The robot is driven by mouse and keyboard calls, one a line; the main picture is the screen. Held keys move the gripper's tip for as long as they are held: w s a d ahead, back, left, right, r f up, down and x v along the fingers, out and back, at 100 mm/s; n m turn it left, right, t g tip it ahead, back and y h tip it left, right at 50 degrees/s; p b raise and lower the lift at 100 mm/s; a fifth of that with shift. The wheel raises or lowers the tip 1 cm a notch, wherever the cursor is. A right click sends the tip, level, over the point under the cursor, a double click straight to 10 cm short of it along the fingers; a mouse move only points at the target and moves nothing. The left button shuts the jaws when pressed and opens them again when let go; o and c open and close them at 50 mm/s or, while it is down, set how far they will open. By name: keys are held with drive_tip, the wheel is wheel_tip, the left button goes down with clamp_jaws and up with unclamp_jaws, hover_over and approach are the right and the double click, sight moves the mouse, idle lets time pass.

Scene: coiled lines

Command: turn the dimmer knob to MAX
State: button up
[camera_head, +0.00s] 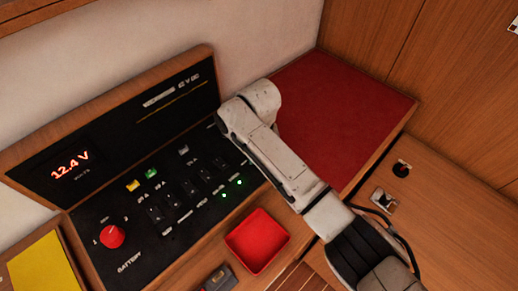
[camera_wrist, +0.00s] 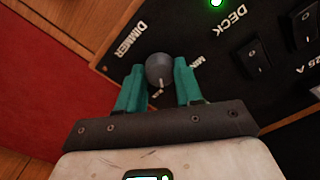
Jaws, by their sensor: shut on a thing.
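The dimmer knob (camera_wrist: 159,66) is a dark grey round knob on the black panel in the wrist view. The word DIMMER is printed to its left, and a small label, hard to read, is at its right. A short pale mark shows on the knob's lower side. My gripper (camera_wrist: 160,77) has its two teal fingers on either side of the knob, shut on it. In the head view my arm covers the knob and the gripper's fingers.
The black panel (camera_head: 90,222) carries a red battery knob (camera_head: 112,236), several switches and green lights. A lit display (camera_head: 70,166) reads 12.4 V. A red tray (camera_head: 257,240) sits in front. A red mat (camera_head: 345,110) lies right of the panel.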

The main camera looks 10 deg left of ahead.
drive_tip(key=m, duration=0.4)
drive_tip(key=shift+m+p, duration=0.3)
drive_tip(key=m, duration=0.3)
drive_tip(key=shift+m, duration=0.4)
drive_tip(key=m, duration=0.5)
drive_tip(key=shift+m, duration=1.7)
drive_tip(key=shift+w+r, duration=0.1)
drive_tip(key=o, duration=1)
drive_tip(key=shift+o, duration=0.2)
wheel_tip(320, 180, up, 11)
drive_tip(key=shift+b, duration=0.3)
